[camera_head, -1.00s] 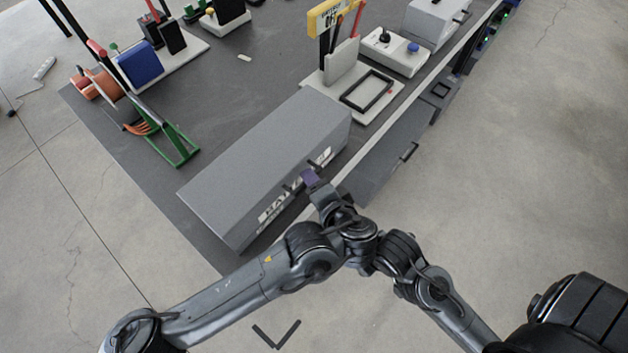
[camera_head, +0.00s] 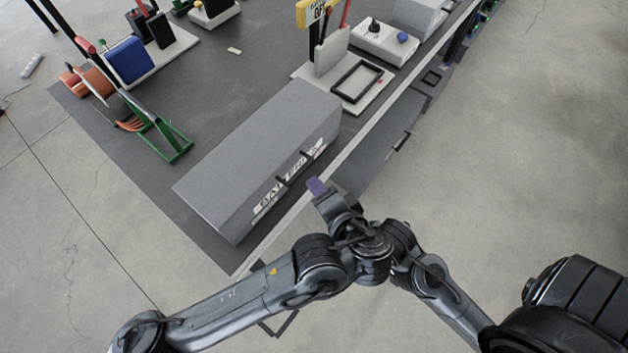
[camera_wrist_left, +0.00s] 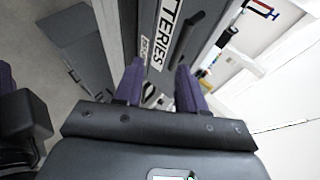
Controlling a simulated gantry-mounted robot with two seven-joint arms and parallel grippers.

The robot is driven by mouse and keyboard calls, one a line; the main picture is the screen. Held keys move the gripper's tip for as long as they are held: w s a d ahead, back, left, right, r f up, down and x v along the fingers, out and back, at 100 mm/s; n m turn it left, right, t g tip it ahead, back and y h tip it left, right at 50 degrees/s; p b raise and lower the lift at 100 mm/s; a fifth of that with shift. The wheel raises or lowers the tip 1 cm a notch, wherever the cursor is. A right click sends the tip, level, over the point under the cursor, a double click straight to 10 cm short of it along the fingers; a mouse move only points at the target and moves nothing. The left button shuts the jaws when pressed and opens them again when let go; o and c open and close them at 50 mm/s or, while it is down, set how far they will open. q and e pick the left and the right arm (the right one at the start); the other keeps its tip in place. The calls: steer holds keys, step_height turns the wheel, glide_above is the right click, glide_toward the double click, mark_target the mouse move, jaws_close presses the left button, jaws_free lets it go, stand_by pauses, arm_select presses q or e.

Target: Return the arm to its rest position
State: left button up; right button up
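My left gripper (camera_head: 317,188) has purple fingertips and is in front of the grey BATTERIES box (camera_head: 262,150), away from its black handle (camera_head: 295,168). In the left wrist view my left gripper's purple fingers (camera_wrist_left: 158,88) stand apart with nothing held between them. That view shows the box's label (camera_wrist_left: 167,30) and handle (camera_wrist_left: 186,38) beyond the fingers. A dark block with a purple part shows at that view's left edge; it looks like my right gripper (camera_wrist_left: 20,105), cut off, so its opening is hidden.
The dark table (camera_head: 225,75) carries a red and green reel stand (camera_head: 128,105), a blue block (camera_head: 128,60) and a white base with a black frame (camera_head: 360,82). A grey panel (camera_head: 375,150) sticks out beside the box. Open concrete floor lies right of the table.

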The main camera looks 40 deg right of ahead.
arm_select(q)
steer(key=shift+s+a+r, duration=0.2)
steer(key=shift+s+r, duration=0.05)
steer(key=shift+r, duration=0.25)
arm_select(e)
steer(key=shift+w+d+r, duration=0.1)
steer(key=shift+w+r, duration=0.05)
steer(key=shift+w, duration=0.1)
